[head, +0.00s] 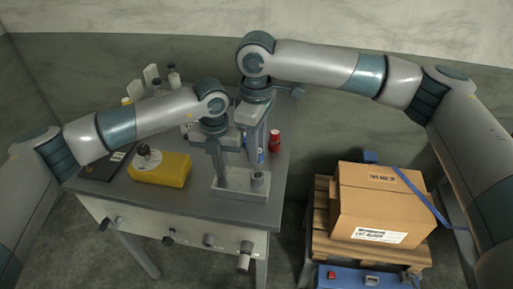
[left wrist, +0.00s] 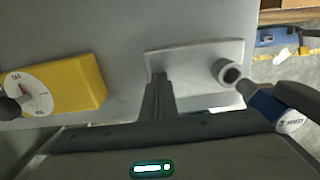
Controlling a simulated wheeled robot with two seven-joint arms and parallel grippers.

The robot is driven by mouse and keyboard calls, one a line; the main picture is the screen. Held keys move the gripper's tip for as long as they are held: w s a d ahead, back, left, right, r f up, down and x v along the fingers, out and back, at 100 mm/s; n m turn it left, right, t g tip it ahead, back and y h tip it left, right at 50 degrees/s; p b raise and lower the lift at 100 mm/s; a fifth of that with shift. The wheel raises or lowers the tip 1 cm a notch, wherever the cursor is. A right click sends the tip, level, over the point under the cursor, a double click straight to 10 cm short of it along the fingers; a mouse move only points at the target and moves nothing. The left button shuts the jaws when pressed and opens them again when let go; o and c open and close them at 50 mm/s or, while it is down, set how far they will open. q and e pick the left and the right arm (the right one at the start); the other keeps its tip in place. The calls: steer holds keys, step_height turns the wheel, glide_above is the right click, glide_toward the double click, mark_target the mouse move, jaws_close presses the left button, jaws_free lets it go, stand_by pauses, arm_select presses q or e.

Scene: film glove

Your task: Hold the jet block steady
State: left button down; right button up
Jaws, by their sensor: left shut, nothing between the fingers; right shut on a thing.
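The jet block (head: 232,192) is a grey metal plate with a round hollow boss at its right end, lying on the table. The left wrist view shows its plate (left wrist: 195,62) and open boss. My left gripper (head: 220,178) points down, shut and empty, its tips at the left part of the block; its dark fingers (left wrist: 158,90) hide some of the plate. I cannot tell if they touch it. My right gripper (head: 253,161) is just behind the boss, shut on a small blue-and-white labelled thing (left wrist: 284,112), mostly hidden in the head view.
A yellow timer (head: 173,170) with a white dial stands left of the block. A red can (head: 275,141) is behind it on the right. Several bottles (head: 172,80) stand at the table's back left. A cardboard box (head: 378,205) sits on a pallet beyond the table's right edge.

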arm_select(q)
steer(key=shift+s+f, duration=0.25)
steer(key=shift+f, duration=0.15)
arm_select(e)
steer(key=shift+r, duration=1.6)
arm_select(q)
steer(key=shift+r, duration=0.15)
steer(key=shift+w+r, duration=0.25)
steer(key=shift+r, duration=0.55)
arm_select(e)
steer(key=shift+w+f, duration=0.1)
steer(key=shift+w, duration=0.05)
arm_select(q)
step_height(320, 180, up, 2)
steer(key=shift+r, duration=0.8)
steer(key=shift+r, duration=0.1)
steer(key=shift+r, duration=1.4)
